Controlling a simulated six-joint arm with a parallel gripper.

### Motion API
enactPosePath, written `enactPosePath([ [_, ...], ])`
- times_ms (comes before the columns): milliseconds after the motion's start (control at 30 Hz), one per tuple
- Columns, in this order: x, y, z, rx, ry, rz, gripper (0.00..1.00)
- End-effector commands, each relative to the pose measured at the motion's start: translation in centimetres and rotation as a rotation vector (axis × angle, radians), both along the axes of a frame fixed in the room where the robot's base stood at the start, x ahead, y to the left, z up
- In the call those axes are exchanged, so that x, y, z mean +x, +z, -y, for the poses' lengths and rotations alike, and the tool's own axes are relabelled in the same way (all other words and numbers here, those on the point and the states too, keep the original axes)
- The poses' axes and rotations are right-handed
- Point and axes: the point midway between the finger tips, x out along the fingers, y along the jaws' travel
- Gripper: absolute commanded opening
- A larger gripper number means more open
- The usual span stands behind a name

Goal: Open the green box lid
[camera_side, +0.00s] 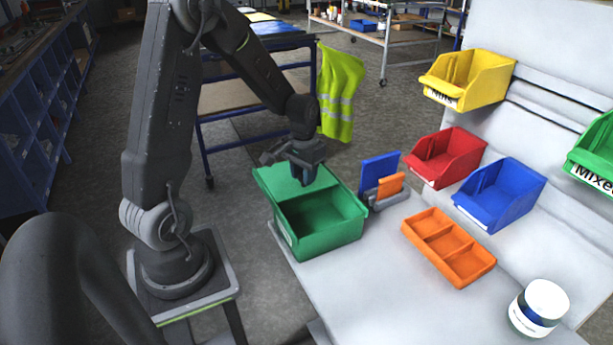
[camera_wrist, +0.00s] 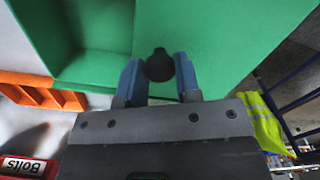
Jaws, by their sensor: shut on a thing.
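The green box (camera_side: 330,237) stands on the left end of the white work table. Its front part is uncovered, and the dark inside shows. The green lid (camera_side: 275,183) covers the back part of the box. My gripper (camera_side: 304,180) is above the lid. In the wrist view my gripper (camera_wrist: 159,75) is shut on a dark round knob (camera_wrist: 159,64) on the lid (camera_wrist: 215,35), with one blue finger on each side. The open part of the box (camera_wrist: 95,60) shows left of the lid. In the side view the knob is hidden by my gripper.
A holder with blue and orange plates (camera_side: 380,183) stands close right of the box. An orange divided tray (camera_side: 448,246), a red bin (camera_side: 447,157), a blue bin (camera_side: 500,195) and a white jar (camera_side: 538,308) are farther right. The table front is clear.

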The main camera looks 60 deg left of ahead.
Motion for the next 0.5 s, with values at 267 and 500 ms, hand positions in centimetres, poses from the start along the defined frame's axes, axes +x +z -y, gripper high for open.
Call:
enactPosePath([
  [267, 0.05, 0.02, 0.02, 0.002, -0.001, 0.002, 0.51],
  [500, 0.02, 0.01, 0.05, 0.001, 0.000, 0.002, 0.57],
])
